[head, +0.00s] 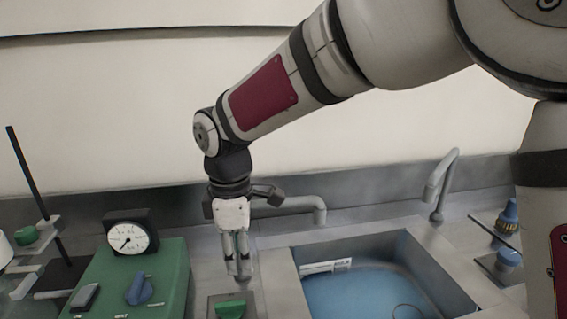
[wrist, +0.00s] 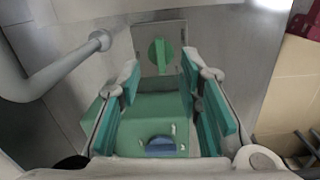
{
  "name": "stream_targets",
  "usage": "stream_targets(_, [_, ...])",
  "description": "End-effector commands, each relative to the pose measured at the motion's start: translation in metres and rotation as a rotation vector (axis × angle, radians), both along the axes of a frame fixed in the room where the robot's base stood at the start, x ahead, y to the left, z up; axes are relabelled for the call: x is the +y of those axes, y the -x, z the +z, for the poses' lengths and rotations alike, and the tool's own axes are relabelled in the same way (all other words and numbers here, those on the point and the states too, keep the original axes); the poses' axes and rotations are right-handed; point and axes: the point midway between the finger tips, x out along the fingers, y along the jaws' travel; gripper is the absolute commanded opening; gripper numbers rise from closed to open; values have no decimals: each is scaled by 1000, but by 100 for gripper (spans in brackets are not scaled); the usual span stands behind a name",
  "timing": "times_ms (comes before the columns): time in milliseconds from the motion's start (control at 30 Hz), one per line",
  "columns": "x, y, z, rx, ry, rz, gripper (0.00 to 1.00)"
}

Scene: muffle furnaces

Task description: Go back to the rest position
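My gripper (head: 238,270) points down over the steel counter, just above a green knob (head: 231,309) on a small metal plate. In the wrist view my gripper (wrist: 162,78) has its two teal-padded fingers spread apart, with nothing between the pads. The green knob (wrist: 160,56) shows beyond the fingertips and looks clear of them. My arm reaches from the upper right down to this spot.
A green box (head: 172,270) with a dial gauge (head: 130,237) and blue knob (head: 139,289) stands left of my gripper. A sink (head: 296,268) with a faucet (head: 440,190) lies to the right. A grey pipe (head: 319,211) runs close behind. Blue-topped valves (head: 509,257) stand far right.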

Motion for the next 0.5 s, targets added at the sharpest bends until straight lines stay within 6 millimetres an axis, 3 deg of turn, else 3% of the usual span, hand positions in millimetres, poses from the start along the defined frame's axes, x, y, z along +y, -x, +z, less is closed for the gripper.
stream_targets(100, [-49, 5, 30, -61, 12, -182, 32])
stream_targets(267, [-115, 25, 62, -130, 7, -465, 32])
stream_targets(500, [-203, 73, 94, -217, -56, -895, 32])
